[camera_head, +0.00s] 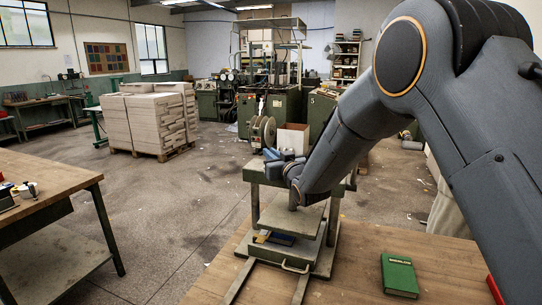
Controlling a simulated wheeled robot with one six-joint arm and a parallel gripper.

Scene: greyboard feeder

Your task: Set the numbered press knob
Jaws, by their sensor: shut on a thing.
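The green-grey press (283,239) stands on the wooden table, with a crossbar on top, a pale plate below it and a flat base. My gripper (273,163) is small and partly covered by my own wrist. It is at the top of the press, shut on the press knob. The knob and its numbers are hidden by the gripper, so the setting cannot be read. A dark blue piece and a yellowish piece lie on the press base under the plate.
A green book (399,274) lies on the table to the right of the press. Two rails and a curved handle (296,268) reach forward from the press. Another wooden bench (62,180) stands at left. Stacked greyboard (155,122) sits on a pallet behind. Bare floor lies between.

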